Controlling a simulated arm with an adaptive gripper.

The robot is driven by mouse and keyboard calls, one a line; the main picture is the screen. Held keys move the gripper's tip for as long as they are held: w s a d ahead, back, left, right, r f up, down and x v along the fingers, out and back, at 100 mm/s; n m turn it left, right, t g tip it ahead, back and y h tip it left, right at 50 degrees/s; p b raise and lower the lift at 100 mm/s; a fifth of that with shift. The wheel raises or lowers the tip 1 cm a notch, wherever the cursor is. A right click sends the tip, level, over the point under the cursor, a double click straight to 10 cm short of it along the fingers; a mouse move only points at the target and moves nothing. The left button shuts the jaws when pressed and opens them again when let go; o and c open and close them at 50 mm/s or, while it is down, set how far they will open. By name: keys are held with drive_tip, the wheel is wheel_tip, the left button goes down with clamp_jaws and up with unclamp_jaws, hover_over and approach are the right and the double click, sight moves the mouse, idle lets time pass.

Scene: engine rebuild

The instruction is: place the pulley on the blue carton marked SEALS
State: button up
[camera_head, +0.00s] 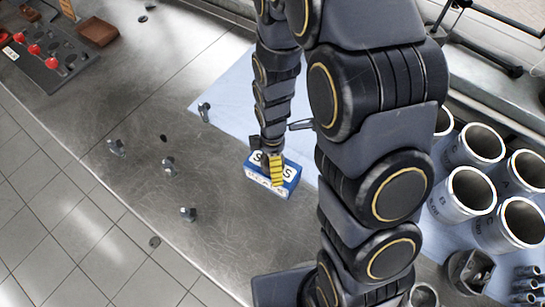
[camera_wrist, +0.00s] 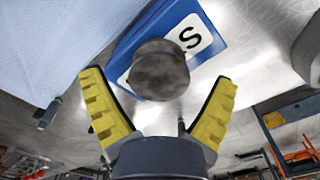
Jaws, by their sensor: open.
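The blue carton (camera_head: 284,185) with white labels stands on the metal bench in the head view, directly at my gripper (camera_head: 274,168). In the wrist view the carton (camera_wrist: 212,22) shows a white label with an S; the rest of the word is covered. A dark grey round piece, which looks like the pulley (camera_wrist: 158,70), lies against the carton's labelled face, apparently resting on it. My gripper (camera_wrist: 158,107) is open, with its yellow fingers on either side of the pulley and gaps between. In the head view the pulley is hidden by my gripper.
Several bolts (camera_head: 169,165) stand on the bench left of the carton. A pale blue mat (camera_head: 232,98) lies behind it. Several metal cylinder sleeves (camera_head: 470,190) stand at the right. The bench between the bolts and the carton is clear.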

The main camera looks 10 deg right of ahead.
wheel_tip(320, 180, up, 12)
idle(0.4)
drive_tip(key=s+d+r+m+g, duration=0.1)
drive_tip(key=s+d+r+m, duration=0.1)
drive_tip(key=s+r+m, duration=0.3)
drive_tip(key=s+d+r+m, duration=0.2)
drive_tip(key=s+r+m, duration=0.3)
drive_tip(key=s+m, duration=0.8)
drive_tip(key=shift+s+g, duration=0.15)
drive_tip(key=shift+g, duration=0.25)
